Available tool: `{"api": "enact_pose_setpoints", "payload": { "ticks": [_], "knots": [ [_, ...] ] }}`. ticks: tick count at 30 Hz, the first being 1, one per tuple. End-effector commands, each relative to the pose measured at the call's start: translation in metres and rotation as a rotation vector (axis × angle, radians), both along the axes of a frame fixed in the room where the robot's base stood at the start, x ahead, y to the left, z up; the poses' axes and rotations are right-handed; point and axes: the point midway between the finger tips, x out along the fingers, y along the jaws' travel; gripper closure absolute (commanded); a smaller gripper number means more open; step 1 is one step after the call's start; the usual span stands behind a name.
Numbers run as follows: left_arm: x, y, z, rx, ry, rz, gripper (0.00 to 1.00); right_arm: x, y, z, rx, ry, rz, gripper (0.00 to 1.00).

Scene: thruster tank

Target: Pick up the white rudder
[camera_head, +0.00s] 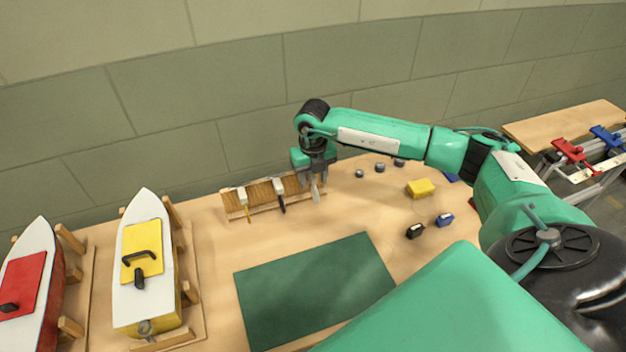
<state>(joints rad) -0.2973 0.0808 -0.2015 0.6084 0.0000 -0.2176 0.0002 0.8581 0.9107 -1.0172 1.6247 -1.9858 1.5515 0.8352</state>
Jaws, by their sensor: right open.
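The white rudder (315,191) hangs at the right end of a wooden rack (262,208) at the back of the table. My right gripper (316,180) is right above and around the top of it, pointing down. The jaws are open, and the top of the rudder is hidden by them; I cannot tell whether they touch it. My left gripper is not in view.
A yellow-decked boat (129,298) and a red-decked boat (42,262) sit in wooden cradles at the left. A green mat (315,290) lies in front of the rack. A yellow block (421,188) and several small dark parts lie at the right.

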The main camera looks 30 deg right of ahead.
Motion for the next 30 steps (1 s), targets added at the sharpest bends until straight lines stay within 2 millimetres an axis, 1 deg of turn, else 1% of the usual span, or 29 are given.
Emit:
{"api": "enact_pose_setpoints", "payload": {
  "ticks": [4, 10, 11, 15, 17, 26, 30],
  "knots": [
    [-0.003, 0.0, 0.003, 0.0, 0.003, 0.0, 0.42, 0.0, 0.001, -0.011, 0.001, 0.001, 0.0, 0.56],
    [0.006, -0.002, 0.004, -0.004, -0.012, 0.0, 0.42, 0.0, 0.001, -0.012, 0.001, 0.0, 0.001, 0.56],
    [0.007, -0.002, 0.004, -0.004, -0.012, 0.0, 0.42, 0.0, 0.001, -0.012, 0.001, 0.0, 0.001, 0.6],
    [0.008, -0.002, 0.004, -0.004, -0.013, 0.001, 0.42, 0.0, 0.001, -0.012, 0.001, 0.0, 0.001, 0.88],
    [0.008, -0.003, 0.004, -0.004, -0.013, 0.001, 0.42, 0.0, 0.001, -0.012, 0.001, 0.0, 0.001, 1.0],
    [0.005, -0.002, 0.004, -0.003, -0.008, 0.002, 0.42, 0.0, 0.001, -0.011, 0.001, -0.001, 0.001, 1.0],
    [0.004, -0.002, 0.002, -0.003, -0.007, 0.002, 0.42, 0.001, 0.001, -0.004, 0.001, -0.003, 0.001, 1.0]
  ]
}}
